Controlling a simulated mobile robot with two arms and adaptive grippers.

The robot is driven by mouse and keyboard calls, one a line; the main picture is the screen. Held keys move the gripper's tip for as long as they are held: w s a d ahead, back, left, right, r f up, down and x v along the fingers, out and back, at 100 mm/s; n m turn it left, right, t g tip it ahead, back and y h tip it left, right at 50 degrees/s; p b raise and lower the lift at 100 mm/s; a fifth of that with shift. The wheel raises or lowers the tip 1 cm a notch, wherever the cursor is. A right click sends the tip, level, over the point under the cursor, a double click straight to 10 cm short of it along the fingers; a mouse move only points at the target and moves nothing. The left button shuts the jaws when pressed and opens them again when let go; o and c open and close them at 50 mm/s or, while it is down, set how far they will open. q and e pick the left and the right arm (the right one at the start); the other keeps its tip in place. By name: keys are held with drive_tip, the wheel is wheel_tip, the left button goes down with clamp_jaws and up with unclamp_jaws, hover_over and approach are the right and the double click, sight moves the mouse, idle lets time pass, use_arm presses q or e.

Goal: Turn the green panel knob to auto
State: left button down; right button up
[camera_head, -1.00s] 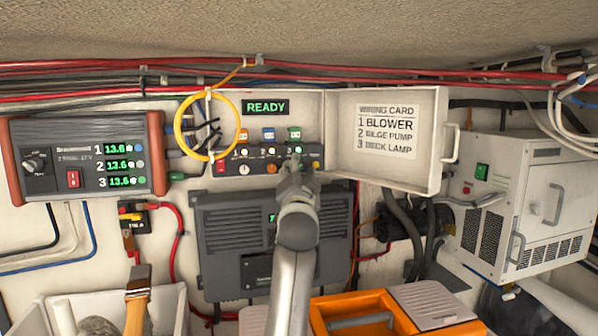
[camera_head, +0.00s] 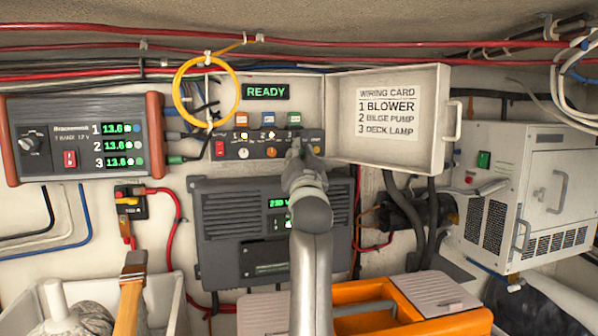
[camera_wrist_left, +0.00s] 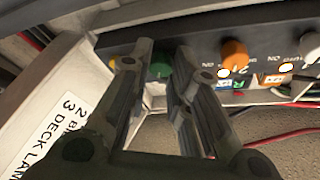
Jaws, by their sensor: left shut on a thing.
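The black switch panel (camera_head: 228,149) is in the open wall box below a lit READY sign (camera_head: 266,92). My left gripper (camera_head: 296,150) reaches up to the panel's right part and hides the green knob in the head view. In the left wrist view, the green knob (camera_wrist_left: 160,66) shows between the two fingers of my left gripper (camera_wrist_left: 164,72), which is shut on it. The knob's pointer and the setting marks around it are hidden. A green tag (camera_head: 295,118) sits above that position. My right gripper is not in view.
On the same panel, an orange knob (camera_head: 270,152) and a white knob (camera_head: 243,153) stand left of my gripper. The open box door (camera_head: 391,76) with the wiring card is close on the right. A yellow cable loop (camera_head: 178,103) hangs at the left.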

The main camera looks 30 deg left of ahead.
use_arm(q)
drive_tip(key=shift+w+d+n+g+y+b, duration=0.1)
drive_tip(key=shift+n+g+y+b, duration=0.6)
drive_tip(key=shift+n+b, duration=1.1)
drive_tip(key=shift+d+n+g+y+b, duration=0.1)
drive_tip(key=shift+n+g+y+b, duration=0.6)
drive_tip(key=shift+n+b, duration=1.05)
drive_tip(key=shift+n, duration=0.25)
drive_tip(key=shift+p, duration=0.3)
drive_tip(key=c, duration=1.3)
unclamp_jaws()
drive_tip(key=shift+c, duration=0.2)
drive_tip(key=shift+y, duration=0.3)
wheel_tip(320, 180, up, 10)
